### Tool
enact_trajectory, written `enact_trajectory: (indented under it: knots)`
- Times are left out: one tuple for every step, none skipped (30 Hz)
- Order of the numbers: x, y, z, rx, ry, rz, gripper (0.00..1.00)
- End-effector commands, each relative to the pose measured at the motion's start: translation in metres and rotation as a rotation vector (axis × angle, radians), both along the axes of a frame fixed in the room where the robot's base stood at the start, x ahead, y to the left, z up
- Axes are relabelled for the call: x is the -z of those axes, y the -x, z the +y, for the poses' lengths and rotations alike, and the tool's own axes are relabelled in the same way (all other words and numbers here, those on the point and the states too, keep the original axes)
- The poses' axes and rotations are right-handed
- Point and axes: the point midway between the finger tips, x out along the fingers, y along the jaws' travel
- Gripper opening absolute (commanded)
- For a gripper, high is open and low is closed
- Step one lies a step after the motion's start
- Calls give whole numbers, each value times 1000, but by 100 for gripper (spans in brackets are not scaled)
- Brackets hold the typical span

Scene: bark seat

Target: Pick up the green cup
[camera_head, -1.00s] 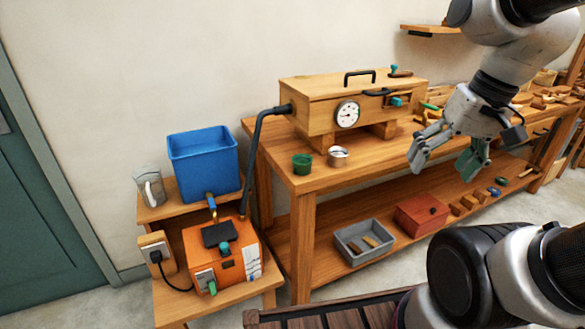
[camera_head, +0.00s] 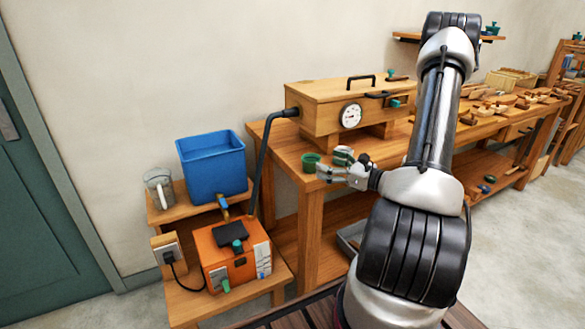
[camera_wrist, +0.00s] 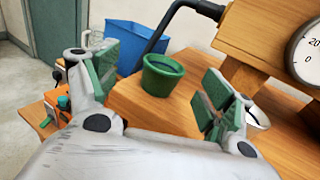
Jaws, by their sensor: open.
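The green cup (camera_head: 311,162) stands upright near the left end of the wooden workbench (camera_head: 284,163). My gripper (camera_head: 329,163) is just to the right of the cup, low over the bench top, with its fingers pointing towards it. In the wrist view the green cup (camera_wrist: 161,75) shows ahead, between and beyond the two green-padded fingers of my gripper (camera_wrist: 158,90). The fingers are apart, with nothing between the pads. I see no contact with the cup.
A blue bin (camera_head: 212,165) and an orange unit (camera_head: 235,255) are further left.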

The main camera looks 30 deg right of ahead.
Motion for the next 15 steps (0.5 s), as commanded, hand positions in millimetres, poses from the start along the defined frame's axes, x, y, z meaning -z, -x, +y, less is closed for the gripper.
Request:
enact_trajectory:
  knots:
    - [6,-1,-8,33,-18,3,82]
    - [9,-2,-11,46,-25,3,82]
    - [10,-4,-14,59,-31,3,82]
    - [11,-7,-14,63,-33,3,82]
    - [12,-9,-13,64,-34,3,82]
    - [12,-14,-11,64,-34,3,82]
    - [11,-17,-9,64,-34,3,82]
    - [11,-20,-7,63,-33,3,82]
    - [11,-25,-4,61,-33,3,82]
    - [11,-28,-3,62,-33,3,82]
    - [11,-32,-1,62,-32,2,82]
    - [10,-36,2,60,-31,3,82]
    - [10,-40,4,60,-31,3,82]
    - [10,-45,7,60,-31,3,82]
    - [9,-51,10,59,-31,3,82]
